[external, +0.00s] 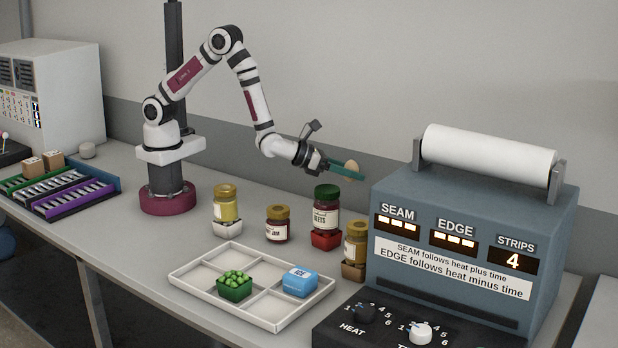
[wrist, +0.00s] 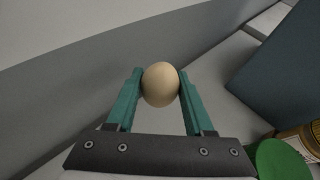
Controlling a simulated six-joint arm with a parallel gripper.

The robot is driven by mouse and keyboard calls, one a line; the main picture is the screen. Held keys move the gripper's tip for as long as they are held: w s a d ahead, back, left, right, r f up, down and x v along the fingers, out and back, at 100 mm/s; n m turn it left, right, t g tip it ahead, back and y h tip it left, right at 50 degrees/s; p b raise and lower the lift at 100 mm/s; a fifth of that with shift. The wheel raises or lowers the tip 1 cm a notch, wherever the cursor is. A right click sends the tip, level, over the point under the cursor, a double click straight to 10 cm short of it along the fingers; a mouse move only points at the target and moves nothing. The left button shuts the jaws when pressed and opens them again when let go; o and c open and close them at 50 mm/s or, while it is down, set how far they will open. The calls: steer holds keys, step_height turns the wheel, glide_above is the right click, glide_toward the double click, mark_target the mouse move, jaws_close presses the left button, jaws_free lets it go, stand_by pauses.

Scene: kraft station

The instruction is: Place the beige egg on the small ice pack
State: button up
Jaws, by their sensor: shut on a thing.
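The beige egg (wrist: 160,84) is gripped between the two green fingers of my gripper (wrist: 159,90) in the wrist view. In the external view the egg (external: 352,170) shows at the tip of my gripper (external: 346,168), held in the air above and behind the jars. The small blue ice pack (external: 300,282) lies in a right-hand compartment of the white divided tray (external: 192,291), in front of and well below my gripper. The ice pack is not visible in the wrist view.
A green container of green round items (external: 235,286) sits in the tray beside the ice pack. Jars stand behind the tray, including a green-lidded jar (external: 326,208) close under my gripper. A large blue-grey machine (external: 470,240) stands at the right.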

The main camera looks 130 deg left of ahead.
steer(key=r, duration=0.9)
steer(key=shift+w+d+r, duration=0.15)
steer(key=shift+w+d, duration=0.1)
steer(key=shift+d, duration=0.15)
steer(key=w+d+m+t+h, duration=0.1)
steer(key=w+d, duration=0.4)
steer(key=d, duration=0.6)
steer(key=s+d+m+t+h, duration=0.1)
steer(key=s+d+m+h, duration=0.1)
steer(key=d, duration=1.4)
steer(key=s+d+m+t+h, duration=0.1)
steer(key=s+d, duration=0.1)
steer(key=d, duration=1.3)
glide_above(300, 273)
step_height(300, 273, down, 12)
steer(key=shift+s+f, duration=0.1)
steer(key=shift+s, duration=0.05)
step_height(300, 273, down, 4)
steer(key=shift+f, duration=0.1)
